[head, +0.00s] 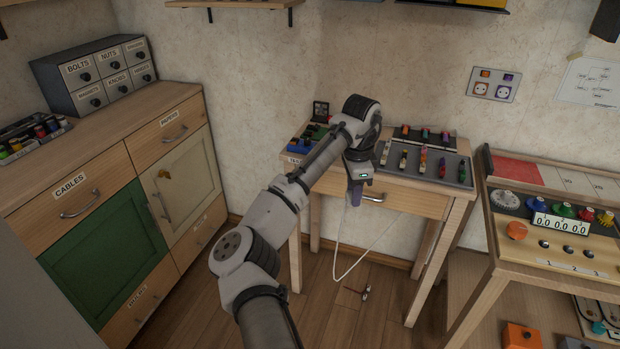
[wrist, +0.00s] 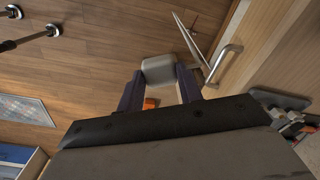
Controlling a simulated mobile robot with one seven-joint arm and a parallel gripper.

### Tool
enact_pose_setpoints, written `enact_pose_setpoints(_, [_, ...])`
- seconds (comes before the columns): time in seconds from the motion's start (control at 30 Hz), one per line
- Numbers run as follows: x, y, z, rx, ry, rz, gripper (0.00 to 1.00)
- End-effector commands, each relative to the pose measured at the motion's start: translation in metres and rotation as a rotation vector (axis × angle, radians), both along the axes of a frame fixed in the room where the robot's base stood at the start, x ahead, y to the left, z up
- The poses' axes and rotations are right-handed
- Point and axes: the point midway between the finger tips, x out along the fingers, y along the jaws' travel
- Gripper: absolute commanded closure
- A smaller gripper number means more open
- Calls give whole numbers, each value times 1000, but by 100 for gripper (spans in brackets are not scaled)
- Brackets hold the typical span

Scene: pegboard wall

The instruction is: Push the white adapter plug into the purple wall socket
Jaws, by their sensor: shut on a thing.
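My gripper (head: 355,193) hangs in front of the small wooden table's drawer, pointing down. In the wrist view its two dark purple fingers (wrist: 159,88) are shut on the pale grey-white adapter plug (wrist: 159,70), one on each side. A pale cord (wrist: 187,37) shows just beyond the plug. In the head view the plug is mostly hidden by the gripper. The purple wall socket (head: 503,92) is the right one of two on a grey wall plate (head: 493,84), under a purple mark. The gripper is well left of and below it, apart from it.
The orange-marked socket (head: 480,89) is directly left of the purple one. The small table (head: 400,189) bears trays of coloured items. A white cord (head: 340,262) hangs to the floor near a small red-and-white thing (head: 365,293). A workbench (head: 560,258) stands right, a cabinet (head: 105,205) left.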

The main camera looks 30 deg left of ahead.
Motion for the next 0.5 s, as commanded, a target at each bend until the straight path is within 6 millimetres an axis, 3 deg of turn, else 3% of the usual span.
enact_pose_setpoints(0.03, [16, -28, -18, -14, 5, 52, 84])
enact_pose_setpoints(0.2, [49, -105, -74, -24, 13, 293, 84])
enact_pose_setpoints(0.4, [60, -195, -143, -28, 22, 575, 84])
enact_pose_setpoints(0.5, [57, -229, -171, -26, 25, 693, 84])
